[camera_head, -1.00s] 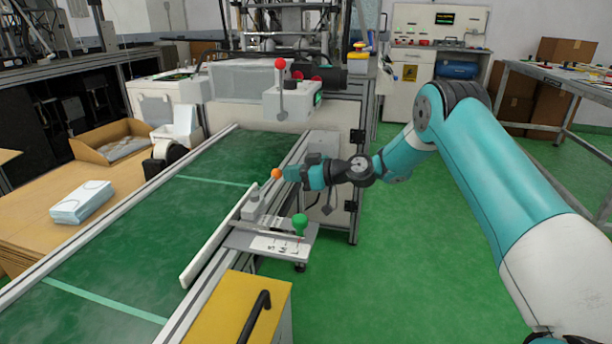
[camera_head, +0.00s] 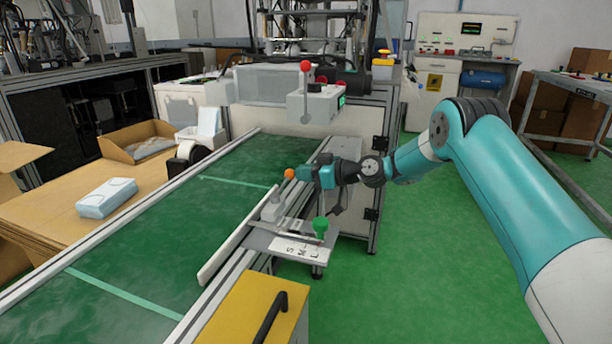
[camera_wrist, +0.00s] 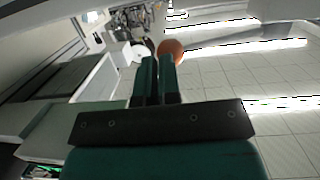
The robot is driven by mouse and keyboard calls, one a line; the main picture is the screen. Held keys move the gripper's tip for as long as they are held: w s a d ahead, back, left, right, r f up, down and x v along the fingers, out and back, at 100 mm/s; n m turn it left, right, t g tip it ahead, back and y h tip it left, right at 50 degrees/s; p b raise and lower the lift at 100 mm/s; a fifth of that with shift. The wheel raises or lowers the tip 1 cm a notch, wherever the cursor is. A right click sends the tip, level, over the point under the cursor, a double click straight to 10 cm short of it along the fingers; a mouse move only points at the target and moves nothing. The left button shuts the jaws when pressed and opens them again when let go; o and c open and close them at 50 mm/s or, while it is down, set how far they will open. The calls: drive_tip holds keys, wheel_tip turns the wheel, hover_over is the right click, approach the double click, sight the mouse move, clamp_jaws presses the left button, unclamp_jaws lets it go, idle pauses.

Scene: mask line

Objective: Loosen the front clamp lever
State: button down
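An orange ball knob (camera_head: 289,173) shows right at the tip of my gripper (camera_head: 303,175), above the right side of the green conveyor belt. A grey clamp block (camera_head: 272,207) sits below it on the white guide rail (camera_head: 232,244). The lever's rod is not clearly visible. In the wrist view the orange knob (camera_wrist: 170,49) lies just beyond my fingertips (camera_wrist: 158,65), mostly ahead of the right finger. The two fingers are close together with only a thin gap, and nothing clearly shows between them.
A green knob (camera_head: 320,225) stands on a lettered plate (camera_head: 296,245) in front of the gripper. A red-knobbed lever (camera_head: 305,66) stands on a grey box behind. A yellow box with a black handle (camera_head: 262,318) is nearest. Green floor to the right is free.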

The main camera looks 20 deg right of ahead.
drive_tip(key=shift+r, duration=0.1)
drive_tip(key=s+d+r+p, duration=0.1)
drive_tip(key=s+d, duration=0.2)
drive_tip(key=d, duration=0.3)
drive_tip(key=s+d+r, duration=0.2)
drive_tip(key=d, duration=0.5)
drive_tip(key=s+a+r+m+g+h, duration=0.1)
drive_tip(key=s+a+r+g+h, duration=0.2)
drive_tip(key=s+a, duration=0.6)
drive_tip(key=s+a+r+g+h, duration=0.1)
drive_tip(key=s+a+r+g, duration=0.2)
drive_tip(key=s+a+r, duration=0.4)
drive_tip(key=s+f+m+g+h, duration=0.25)
drive_tip(key=s+h, duration=0.25)
drive_tip(key=s, duration=2.2)
wheel_tip(320, 180, up, 30)
drive_tip(key=p, duration=2.9)
drive_tip(key=shift+w+a+g+p, duration=0.15)
drive_tip(key=shift+w+g+p, duration=0.1)
drive_tip(key=shift+g+p, duration=0.15)
